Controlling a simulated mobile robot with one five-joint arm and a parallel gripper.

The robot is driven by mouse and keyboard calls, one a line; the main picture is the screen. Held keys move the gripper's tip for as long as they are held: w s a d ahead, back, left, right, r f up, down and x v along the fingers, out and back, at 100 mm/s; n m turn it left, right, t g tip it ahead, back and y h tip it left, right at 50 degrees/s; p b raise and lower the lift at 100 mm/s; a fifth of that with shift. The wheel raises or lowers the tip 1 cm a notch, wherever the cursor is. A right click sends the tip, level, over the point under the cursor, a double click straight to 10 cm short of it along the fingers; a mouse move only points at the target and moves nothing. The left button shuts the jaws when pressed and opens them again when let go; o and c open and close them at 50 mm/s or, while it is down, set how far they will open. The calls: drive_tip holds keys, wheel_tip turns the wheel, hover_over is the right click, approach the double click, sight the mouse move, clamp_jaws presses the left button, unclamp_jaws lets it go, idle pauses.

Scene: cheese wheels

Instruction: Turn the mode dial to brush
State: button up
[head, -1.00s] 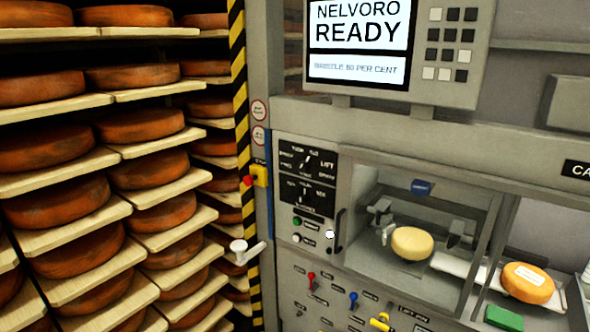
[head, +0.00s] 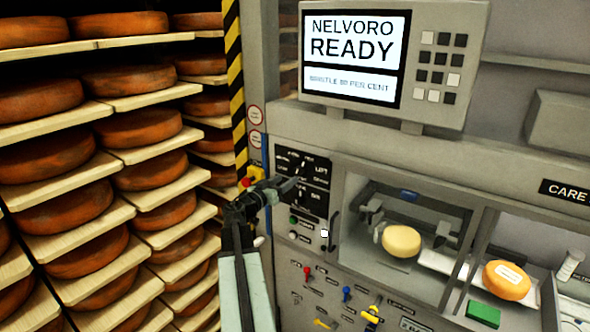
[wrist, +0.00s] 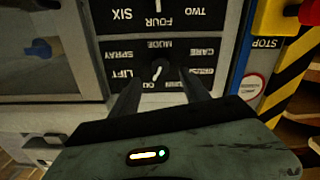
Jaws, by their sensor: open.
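The mode dial (wrist: 158,70) is a small dark knob with a pale pointer mark on a black label panel. In the head view my gripper (head: 288,187) is at the left part of the panel (head: 318,200), hiding some labels. The mode dial (head: 303,170) is small there.
A second dial (wrist: 158,6) is at the wrist view's top edge. A red stop button (head: 246,183) on a yellow box is left of the panel. Green and white buttons (head: 293,234) and a handle (head: 334,230) lie below. Cheese racks (head: 90,180) stand left.

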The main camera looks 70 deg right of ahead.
sight(296, 173)
drive_tip(key=x, duration=0.7)
drive_tip(key=shift+d+f, duration=0.1)
drive_tip(key=shift+d, duration=0.25)
clamp_jaws()
drive_tip(key=shift+s+a, duration=0.1)
